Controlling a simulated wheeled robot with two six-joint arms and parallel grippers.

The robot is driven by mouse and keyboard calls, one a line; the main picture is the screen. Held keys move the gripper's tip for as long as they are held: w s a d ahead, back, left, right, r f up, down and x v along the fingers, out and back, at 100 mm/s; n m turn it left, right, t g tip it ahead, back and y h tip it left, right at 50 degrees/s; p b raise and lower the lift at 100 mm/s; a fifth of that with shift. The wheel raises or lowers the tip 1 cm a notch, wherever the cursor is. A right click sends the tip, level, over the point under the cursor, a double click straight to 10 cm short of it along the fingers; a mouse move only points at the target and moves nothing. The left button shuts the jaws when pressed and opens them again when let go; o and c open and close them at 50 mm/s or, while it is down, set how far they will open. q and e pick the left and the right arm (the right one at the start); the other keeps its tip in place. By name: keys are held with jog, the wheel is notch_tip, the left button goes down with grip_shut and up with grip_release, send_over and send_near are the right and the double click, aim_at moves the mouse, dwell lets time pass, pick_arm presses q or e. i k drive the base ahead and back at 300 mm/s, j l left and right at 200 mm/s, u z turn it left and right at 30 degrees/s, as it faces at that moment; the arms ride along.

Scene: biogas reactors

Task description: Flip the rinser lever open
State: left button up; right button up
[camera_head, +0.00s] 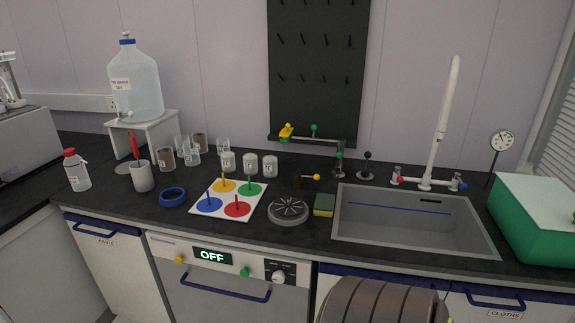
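A round grey rinser (288,209) with dark spokes on top sits on the dark counter, left of the sink. Behind it, a short lever with a yellow knob (316,177) lies roughly level, pointing right from a small dark base. I cannot tell for sure that this lever belongs to the rinser. Another small upright lever with a black knob (367,156) stands farther back, left of the tap. Neither of my grippers is in view.
A yellow-green sponge (324,205) sits beside the rinser. The sink (410,238) lies to the right with a tall white tap (442,130). A white board with coloured discs (255,211) and several jars stand left. A ribbed rounded shape (380,300) fills the lower edge.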

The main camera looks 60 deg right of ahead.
aim_at(298, 176)
jog(key=z, duration=1.8)
